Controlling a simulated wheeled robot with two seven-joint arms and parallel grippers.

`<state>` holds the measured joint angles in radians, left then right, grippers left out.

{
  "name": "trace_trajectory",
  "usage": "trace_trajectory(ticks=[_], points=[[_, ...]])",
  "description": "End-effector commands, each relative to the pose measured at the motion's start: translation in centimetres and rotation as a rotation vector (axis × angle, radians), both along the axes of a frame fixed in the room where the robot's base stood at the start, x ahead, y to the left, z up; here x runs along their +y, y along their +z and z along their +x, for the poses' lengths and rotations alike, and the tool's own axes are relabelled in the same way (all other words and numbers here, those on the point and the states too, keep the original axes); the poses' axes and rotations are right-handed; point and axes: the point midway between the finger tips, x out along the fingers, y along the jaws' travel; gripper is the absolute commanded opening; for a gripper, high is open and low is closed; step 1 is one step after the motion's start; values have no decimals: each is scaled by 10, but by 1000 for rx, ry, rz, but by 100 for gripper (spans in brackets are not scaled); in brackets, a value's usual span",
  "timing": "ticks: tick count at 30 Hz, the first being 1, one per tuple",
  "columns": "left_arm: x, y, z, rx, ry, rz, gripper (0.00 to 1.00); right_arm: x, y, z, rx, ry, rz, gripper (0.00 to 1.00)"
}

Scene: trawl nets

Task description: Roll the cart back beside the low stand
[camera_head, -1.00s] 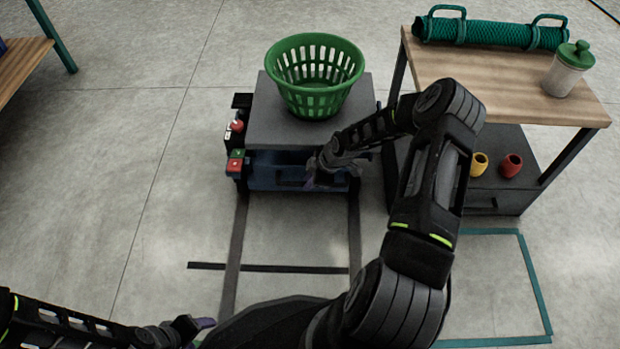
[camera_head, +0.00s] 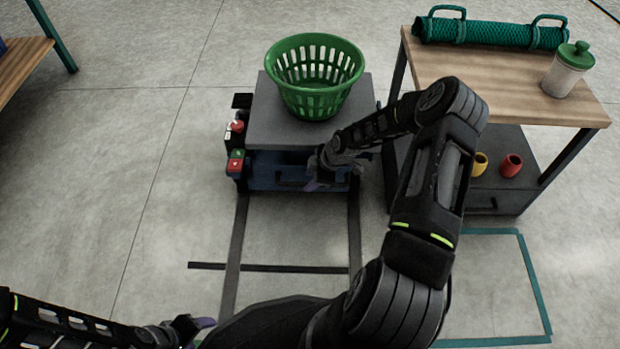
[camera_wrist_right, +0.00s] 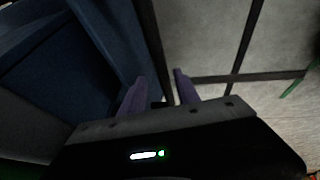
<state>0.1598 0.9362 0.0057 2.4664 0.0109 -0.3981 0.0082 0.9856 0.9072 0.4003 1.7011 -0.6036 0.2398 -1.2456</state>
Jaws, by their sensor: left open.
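The cart (camera_head: 262,131) has a grey top and a blue front with a dark handle (camera_head: 288,181). A green basket (camera_head: 292,99) stands upright on it. The low stand (camera_head: 440,65) with a wooden top is to the cart's right, a narrow gap away. My right gripper (camera_head: 316,178) is at the right part of the cart's front. In the right wrist view its purple fingers (camera_wrist_right: 158,82) are apart, with the blue cart body (camera_wrist_right: 95,40) to the left and floor between and beyond them. I cannot tell whether it touches the cart. My left gripper (camera_head: 198,330) is open and empty at the bottom left, away from the cart.
A green net roll (camera_head: 490,33) and a jar (camera_head: 567,70) are on the stand's top; a yellow cup (camera_head: 479,164) and a red cup (camera_head: 511,165) are on its lower shelf. Dark floor tape (camera_head: 270,268) lies before the cart, teal tape (camera_head: 535,285) at right.

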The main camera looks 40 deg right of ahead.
Motion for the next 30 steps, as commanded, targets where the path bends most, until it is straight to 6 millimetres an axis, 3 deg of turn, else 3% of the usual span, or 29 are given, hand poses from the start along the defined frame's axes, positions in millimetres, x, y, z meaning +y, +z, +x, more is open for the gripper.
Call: trace_trajectory(ticks=[12, 30], points=[[1, 32, -5, 12, -7, -2, 63, -14, 60, -23, -1, -3, -1, 38], [1, 33, -5, 15, -8, -3, 63, -14, 63, -25, -1, 0, -2, 38]])
